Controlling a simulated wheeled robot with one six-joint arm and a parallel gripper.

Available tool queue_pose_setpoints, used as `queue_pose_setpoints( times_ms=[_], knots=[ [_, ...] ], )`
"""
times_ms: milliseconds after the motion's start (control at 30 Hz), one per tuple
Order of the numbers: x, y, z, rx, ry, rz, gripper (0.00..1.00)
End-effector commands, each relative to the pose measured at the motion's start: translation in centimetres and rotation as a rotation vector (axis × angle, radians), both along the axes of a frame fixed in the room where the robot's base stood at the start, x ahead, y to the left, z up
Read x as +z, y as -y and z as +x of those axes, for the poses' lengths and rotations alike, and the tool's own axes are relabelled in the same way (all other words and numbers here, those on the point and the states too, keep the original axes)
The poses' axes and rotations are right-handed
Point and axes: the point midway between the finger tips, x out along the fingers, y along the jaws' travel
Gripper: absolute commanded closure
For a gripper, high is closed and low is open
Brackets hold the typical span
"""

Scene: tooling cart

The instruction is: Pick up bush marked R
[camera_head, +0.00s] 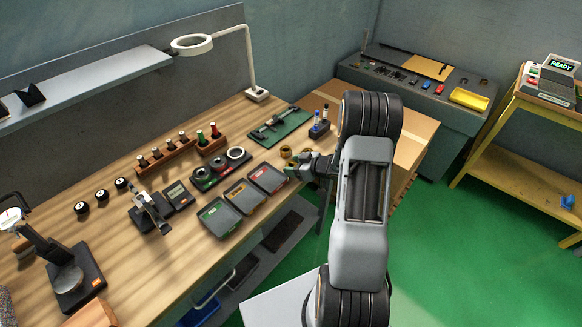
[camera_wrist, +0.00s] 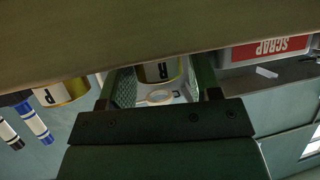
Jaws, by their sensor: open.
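Two brass-coloured bushes with white lettered labels show upside down in the wrist view. One bush (camera_wrist: 160,72) is between my gripper's fingers (camera_wrist: 162,80), partly cut off by the wood-coloured surface; its letter is partly seen and hard to read. The other bush (camera_wrist: 66,91) is outside the left finger, with a letter that looks like P. In the head view, one brass bush (camera_head: 286,151) shows on the bench's right end beside my gripper (camera_head: 298,170); the other is close to the fingers. My gripper is open, and I cannot tell whether it touches a bush.
A red SCRAP tray (camera_wrist: 265,48) is right of the fingers in the wrist view. Blue and black markers (camera_wrist: 34,122) are at left. In the head view, a marker block (camera_head: 319,130) and green mat (camera_head: 281,128) lie behind; lettered trays (camera_head: 219,217) lie left.

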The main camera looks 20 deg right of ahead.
Motion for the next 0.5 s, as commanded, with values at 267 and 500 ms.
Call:
queue_pose_setpoints(
  times_ms=[267, 500],
  knots=[
    [-0.14, -0.14, 0.28, -0.001, 0.001, -0.001, 0.42],
    [-0.13, -0.15, 0.25, 0.0, 0.001, -0.001, 0.63]
  ],
)
